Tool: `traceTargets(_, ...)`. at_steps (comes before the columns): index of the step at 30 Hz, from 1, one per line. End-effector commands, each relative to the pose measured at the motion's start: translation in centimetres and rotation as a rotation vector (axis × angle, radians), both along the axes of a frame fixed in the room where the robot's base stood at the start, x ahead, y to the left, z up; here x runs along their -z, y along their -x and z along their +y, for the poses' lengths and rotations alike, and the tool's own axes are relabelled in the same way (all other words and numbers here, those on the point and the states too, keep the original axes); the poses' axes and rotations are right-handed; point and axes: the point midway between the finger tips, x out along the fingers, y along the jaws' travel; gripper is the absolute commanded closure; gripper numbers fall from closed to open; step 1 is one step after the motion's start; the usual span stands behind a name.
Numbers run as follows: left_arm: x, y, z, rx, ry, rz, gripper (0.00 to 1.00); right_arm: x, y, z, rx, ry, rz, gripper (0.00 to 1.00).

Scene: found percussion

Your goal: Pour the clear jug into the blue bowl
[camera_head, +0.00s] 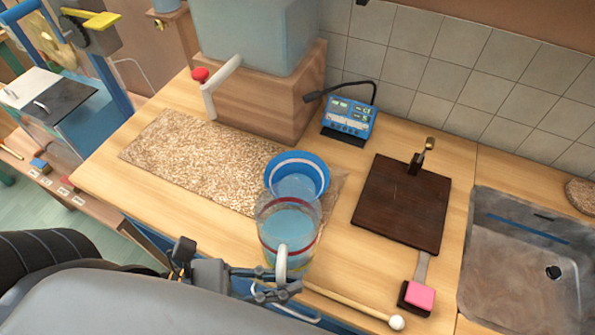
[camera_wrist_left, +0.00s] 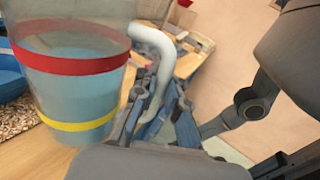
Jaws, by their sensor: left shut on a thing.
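The clear jug (camera_head: 287,232) has a red band, a yellow band and a white handle, and holds pale blue liquid. It looks about upright, just on the near side of the blue bowl (camera_head: 318,168), and its top overlaps the bowl's near part in the head view. My left gripper (camera_head: 275,290) is shut on the jug's handle (camera_wrist_left: 158,62). In the left wrist view the jug (camera_wrist_left: 70,85) fills the left side, with part of the bowl (camera_wrist_left: 8,75) behind it. I cannot tell whether the jug's base touches the table. My right gripper is not in view.
The bowl stands on a speckled mat (camera_head: 190,160). A tank on a wooden block (camera_head: 255,100) with a red-knobbed tap stands behind. A blue device (camera_head: 348,117), a dark board (camera_head: 400,205), a pink-ended tool (camera_head: 420,296), a white-tipped mallet (camera_head: 396,322) and a sink (camera_head: 520,270) lie to the right.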

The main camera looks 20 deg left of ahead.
Motion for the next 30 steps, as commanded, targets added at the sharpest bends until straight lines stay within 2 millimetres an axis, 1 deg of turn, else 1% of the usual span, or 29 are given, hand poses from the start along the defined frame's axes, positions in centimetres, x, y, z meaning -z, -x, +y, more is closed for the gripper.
traceTargets(1,-0.5,-0.1,0.0,0.003,0.008,0.017,1.0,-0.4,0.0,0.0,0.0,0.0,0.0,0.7)
traceTargets(5,-0.8,-0.5,0.1,0.003,0.026,0.08,1.0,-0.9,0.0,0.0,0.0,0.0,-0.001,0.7)
traceTargets(15,-2.6,-1.8,0.5,0.003,0.074,0.243,1.0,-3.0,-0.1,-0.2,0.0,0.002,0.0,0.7)
traceTargets(24,-3.7,-3.4,1.0,0.003,0.118,0.386,1.0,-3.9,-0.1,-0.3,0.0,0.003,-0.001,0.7)
traceTargets(30,-4.0,-4.6,1.4,0.004,0.147,0.481,1.0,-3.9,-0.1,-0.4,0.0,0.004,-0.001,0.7)
